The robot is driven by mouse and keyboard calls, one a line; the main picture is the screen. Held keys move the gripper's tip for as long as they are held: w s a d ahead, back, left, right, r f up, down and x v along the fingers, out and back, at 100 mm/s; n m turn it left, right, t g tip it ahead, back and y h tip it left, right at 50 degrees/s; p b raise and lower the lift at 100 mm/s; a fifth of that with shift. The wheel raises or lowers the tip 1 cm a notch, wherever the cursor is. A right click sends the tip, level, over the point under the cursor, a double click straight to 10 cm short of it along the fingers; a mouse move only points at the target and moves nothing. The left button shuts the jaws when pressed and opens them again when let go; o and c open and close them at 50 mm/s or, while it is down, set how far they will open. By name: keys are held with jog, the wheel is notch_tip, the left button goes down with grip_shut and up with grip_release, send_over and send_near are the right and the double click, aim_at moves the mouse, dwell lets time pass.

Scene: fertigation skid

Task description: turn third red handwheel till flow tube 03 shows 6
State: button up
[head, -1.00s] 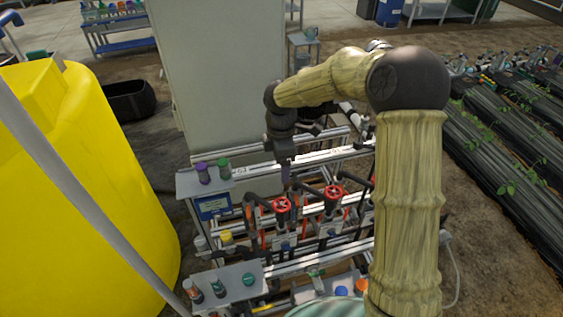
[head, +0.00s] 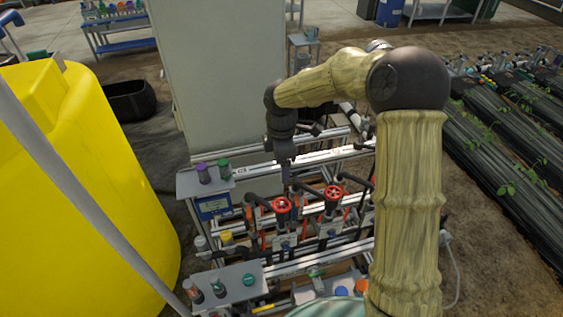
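Two red handwheels show on the skid in the head view: a left one (head: 281,205) and a right one (head: 333,193). I cannot tell which of them is the third; others may be hidden behind my arm. My gripper (head: 287,180) points down above and just behind the left handwheel. It looks apart from that wheel, but its fingers are too small and dark to read. Flow tube 03 and its reading cannot be made out.
Metal rails and black pipes surround the handwheels. A grey shelf (head: 245,280) with several bottles is in front, and a smaller shelf (head: 190,187) with a purple-capped bottle (head: 203,173) is at left. A yellow tank (head: 80,170) stands left; a grey cabinet (head: 225,70) stands behind.

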jog(key=s+d+r+m+t, duration=0.2)
jog(key=s+d+m, duration=1.3)
jog(key=s+m, duration=0.4)
jog(key=shift+d+m+t, duration=0.2)
jog(key=shift+m+t, duration=0.1)
jog(key=shift+m, duration=0.5)
jog(key=shift+c, duration=0.3)
